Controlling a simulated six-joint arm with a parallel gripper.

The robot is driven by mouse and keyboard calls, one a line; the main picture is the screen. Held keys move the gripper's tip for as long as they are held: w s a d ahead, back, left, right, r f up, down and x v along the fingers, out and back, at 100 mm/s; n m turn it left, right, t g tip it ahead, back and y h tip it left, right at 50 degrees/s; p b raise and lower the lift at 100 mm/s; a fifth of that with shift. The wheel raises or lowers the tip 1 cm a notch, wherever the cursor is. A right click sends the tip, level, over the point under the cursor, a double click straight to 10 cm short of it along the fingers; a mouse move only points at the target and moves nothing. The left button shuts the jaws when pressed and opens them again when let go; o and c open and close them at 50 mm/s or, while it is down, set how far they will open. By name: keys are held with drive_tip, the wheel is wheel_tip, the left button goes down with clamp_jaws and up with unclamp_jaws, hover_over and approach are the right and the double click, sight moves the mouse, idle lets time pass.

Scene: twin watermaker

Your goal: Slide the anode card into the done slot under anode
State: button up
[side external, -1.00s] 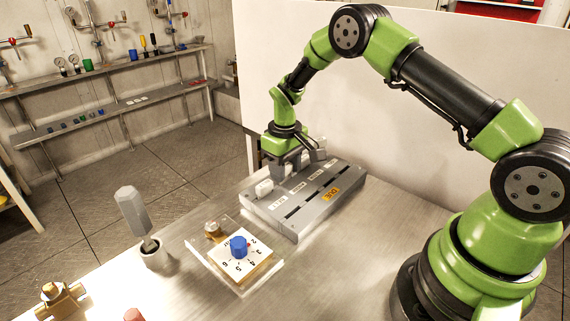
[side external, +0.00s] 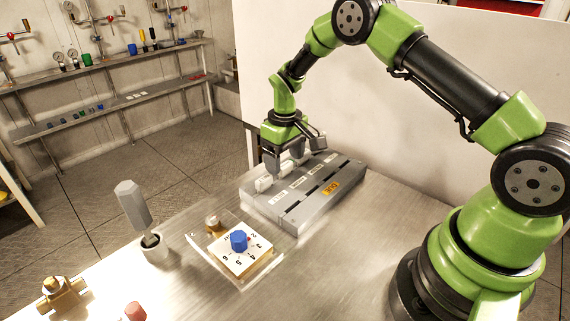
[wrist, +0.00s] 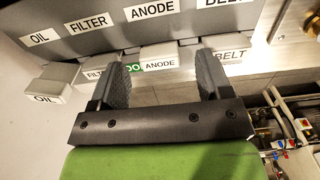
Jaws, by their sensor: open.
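The anode card (wrist: 160,62) is a white card labelled ANODE. In the wrist view it sits in the gap between the two fingers of my gripper (wrist: 160,72), with space on both sides. The grey rack (wrist: 190,27) above it in that view bears the label ANODE. In the side view my gripper (side external: 284,163) is over the back left of the grey rack (side external: 300,212), fingers pointing down. The fingers are open. A green label (wrist: 133,67), mostly hidden, shows beside the anode card. I cannot make out the done slot under anode.
In the wrist view the filter card (wrist: 94,74) is close outside the left finger and the belt card (wrist: 229,55) close outside the right one. The oil card (wrist: 45,90) is farther left. An orange label (side external: 331,190) marks the rack. A blue-knobbed dial (side external: 238,242) stands in front.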

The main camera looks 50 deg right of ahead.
wheel_tip(320, 180, up, 8)
drive_tip(key=shift+f, duration=0.15)
idle(0.3)
wheel_tip(320, 180, up, 9)
drive_tip(key=m+t, duration=0.1)
drive_tip(key=t, duration=0.1)
hover_over(285, 164)
drive_tip(key=s+a, duration=0.2)
drive_tip(key=s, duration=0.2)
drive_tip(key=s+a+r+m+t, duration=0.1)
drive_tip(key=s+a+r+t, duration=0.15)
drive_tip(key=s+r, duration=0.45)
drive_tip(key=s+a+r+m+t+y, duration=0.1)
drive_tip(key=s, duration=0.6)
drive_tip(key=s+a+m+t+y, duration=0.1)
drive_tip(key=s+a, duration=0.1)
drive_tip(key=s, duration=0.4)
drive_tip(key=shift+s+a+r+t, duration=0.25)
drive_tip(key=shift+s+r+t, duration=0.1)
drive_tip(key=shift+s, duration=0.05)
